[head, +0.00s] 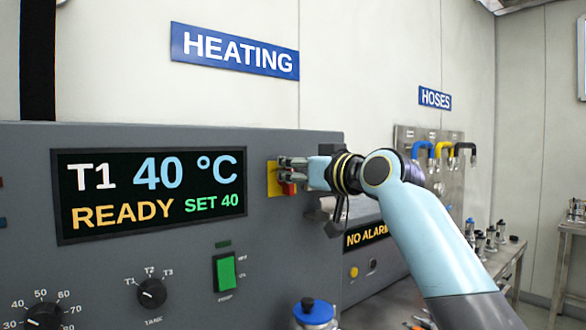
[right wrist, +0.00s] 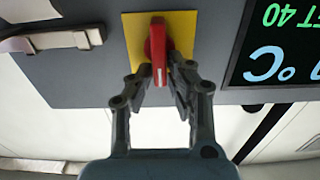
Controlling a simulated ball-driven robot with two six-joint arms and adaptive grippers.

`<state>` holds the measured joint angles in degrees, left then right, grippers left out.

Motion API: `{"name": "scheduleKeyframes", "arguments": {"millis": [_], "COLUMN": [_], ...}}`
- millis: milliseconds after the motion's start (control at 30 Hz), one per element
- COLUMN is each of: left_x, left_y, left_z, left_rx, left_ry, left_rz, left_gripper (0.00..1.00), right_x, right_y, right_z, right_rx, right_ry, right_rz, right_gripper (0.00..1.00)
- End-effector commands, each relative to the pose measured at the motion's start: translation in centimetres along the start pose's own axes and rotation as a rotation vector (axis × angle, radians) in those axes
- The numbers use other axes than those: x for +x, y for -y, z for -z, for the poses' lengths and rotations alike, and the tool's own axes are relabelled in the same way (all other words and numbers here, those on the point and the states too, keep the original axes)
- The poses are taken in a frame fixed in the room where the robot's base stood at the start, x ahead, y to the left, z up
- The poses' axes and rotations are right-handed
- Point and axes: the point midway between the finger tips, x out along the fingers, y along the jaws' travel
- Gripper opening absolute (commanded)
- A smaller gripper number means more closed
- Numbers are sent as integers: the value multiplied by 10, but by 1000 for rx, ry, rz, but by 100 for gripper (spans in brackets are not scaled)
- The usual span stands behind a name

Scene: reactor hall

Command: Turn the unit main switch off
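The main switch is a red rotary handle (head: 289,188) on a yellow plate (head: 272,179), fixed to the grey panel right of the display. In the right wrist view, the red handle (right wrist: 158,50) stands in line with the fingers, its white mark towards me, on the yellow plate (right wrist: 132,38). My right gripper (head: 291,168) is at the switch and hides part of it. In the right wrist view, the fingers of my right gripper (right wrist: 160,76) lie on both sides of the handle and appear closed on it. My left gripper is not in view.
The grey heating panel (head: 130,265) carries a display (head: 150,190) reading T1 40 °C, READY, SET 40. Below are a green rocker switch (head: 226,272) and a tank knob (head: 152,293). A handle bar (right wrist: 50,40) is near the plate. A hose rack (head: 435,165) hangs at right.

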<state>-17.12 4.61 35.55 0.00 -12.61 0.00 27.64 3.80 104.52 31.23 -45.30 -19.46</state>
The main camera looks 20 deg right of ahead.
Motion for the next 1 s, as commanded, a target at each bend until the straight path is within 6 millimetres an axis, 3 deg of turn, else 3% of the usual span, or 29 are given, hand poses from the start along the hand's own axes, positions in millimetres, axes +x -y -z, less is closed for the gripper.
{"name": "scheduleKeyframes", "arguments": {"millis": [100, 567, 1000], "left_x": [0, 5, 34], "left_y": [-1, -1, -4], "left_z": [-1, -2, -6], "left_rx": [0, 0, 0], "left_ry": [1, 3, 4], "left_rz": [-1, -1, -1], "left_gripper": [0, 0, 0], "right_x": [0, 0, 0], "right_y": [0, 1, 9], "right_z": [0, -1, -4], "right_rx": [0, -46, -373], "right_ry": [0, -1, -3], "right_rz": [0, 0, 1], "right_gripper": [0, 0, 0]}}
